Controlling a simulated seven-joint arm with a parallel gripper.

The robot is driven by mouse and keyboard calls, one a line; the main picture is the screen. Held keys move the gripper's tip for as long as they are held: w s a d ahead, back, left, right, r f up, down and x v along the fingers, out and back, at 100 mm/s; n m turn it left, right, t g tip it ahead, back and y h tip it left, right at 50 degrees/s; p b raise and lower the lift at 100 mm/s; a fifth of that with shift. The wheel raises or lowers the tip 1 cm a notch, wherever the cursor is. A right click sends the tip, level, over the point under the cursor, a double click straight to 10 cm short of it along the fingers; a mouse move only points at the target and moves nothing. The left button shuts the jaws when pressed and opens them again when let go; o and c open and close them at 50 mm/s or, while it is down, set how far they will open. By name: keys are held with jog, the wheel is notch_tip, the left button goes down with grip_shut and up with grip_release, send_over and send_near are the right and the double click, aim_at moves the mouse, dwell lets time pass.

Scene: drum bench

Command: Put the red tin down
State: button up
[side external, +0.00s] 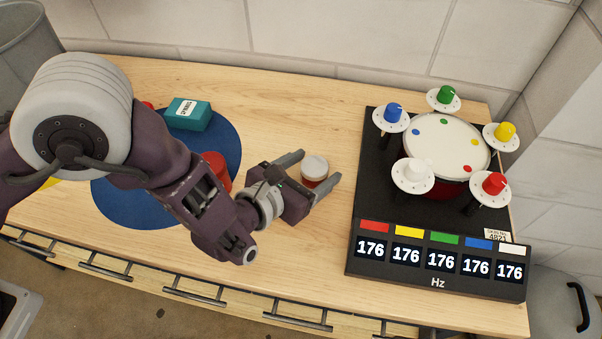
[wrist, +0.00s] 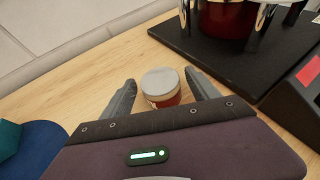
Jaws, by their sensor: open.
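A small red tin with a pale grey-white lid (side external: 314,168) stands upright on the bare wooden bench, left of the black drum stand. In the wrist view the tin (wrist: 161,86) sits between the two fingers, with its red side showing below the lid. My gripper (side external: 318,166) is open around it, one finger on each side. In the wrist view my gripper (wrist: 160,77) shows a gap between each finger and the tin. The tin's lower part is partly hidden by the gripper's body.
The black stand (side external: 365,190) holds a drum (side external: 445,140) with coloured knobs and displays reading 176. A blue round mat (side external: 125,205) lies left, with a teal box (side external: 188,113) and a red object (side external: 213,163) partly behind my arm. Bare bench (side external: 310,100) lies behind the tin.

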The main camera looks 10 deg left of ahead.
jog(key=v, duration=1.1)
jog(key=shift+s+a+r, duration=0.1)
jog(key=shift+s+r, duration=0.1)
